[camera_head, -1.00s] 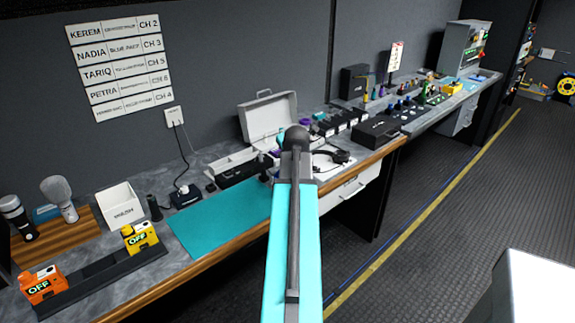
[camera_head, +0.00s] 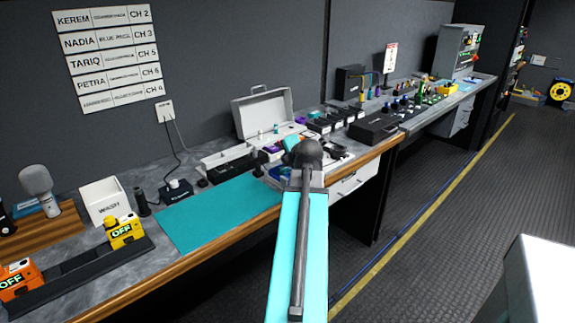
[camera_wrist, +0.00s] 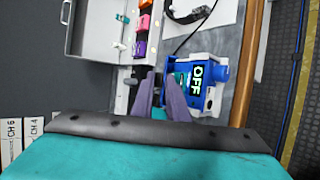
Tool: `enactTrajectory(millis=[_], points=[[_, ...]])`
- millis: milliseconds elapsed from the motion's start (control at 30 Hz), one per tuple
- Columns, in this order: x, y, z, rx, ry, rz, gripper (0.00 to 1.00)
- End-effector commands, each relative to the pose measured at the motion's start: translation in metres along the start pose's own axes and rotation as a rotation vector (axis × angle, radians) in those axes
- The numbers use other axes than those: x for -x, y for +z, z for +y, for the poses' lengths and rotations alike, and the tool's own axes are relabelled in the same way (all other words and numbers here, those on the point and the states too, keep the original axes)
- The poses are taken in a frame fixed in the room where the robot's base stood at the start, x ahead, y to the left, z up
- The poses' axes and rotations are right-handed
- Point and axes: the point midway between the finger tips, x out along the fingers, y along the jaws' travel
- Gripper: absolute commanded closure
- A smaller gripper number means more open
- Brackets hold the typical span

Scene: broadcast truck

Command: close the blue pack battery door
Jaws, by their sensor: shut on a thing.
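The blue pack (camera_wrist: 212,90), with a lit OFF screen, lies on the bench in the wrist view. Its left side, with a small teal part, is right beside the fingers of my gripper (camera_wrist: 164,80). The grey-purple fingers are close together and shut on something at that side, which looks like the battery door. The fingers hide most of the door, so its angle cannot be told.
A teal mat (camera_head: 218,212) is bare at the left. Yellow (camera_head: 125,232) and orange (camera_head: 18,278) packs show OFF. The wooden bench edge (camera_wrist: 249,60) runs just right of the pack.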

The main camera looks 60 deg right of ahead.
Motion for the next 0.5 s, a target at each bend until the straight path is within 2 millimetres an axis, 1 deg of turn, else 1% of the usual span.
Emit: enactTrajectory(millis=[33, 500], points=[[-0.002, -0.001, -0.005, -0.005, 0.013, -0.001, 1.0], [-0.002, -0.001, -0.016, -0.048, 0.118, -0.002, 1.0]])
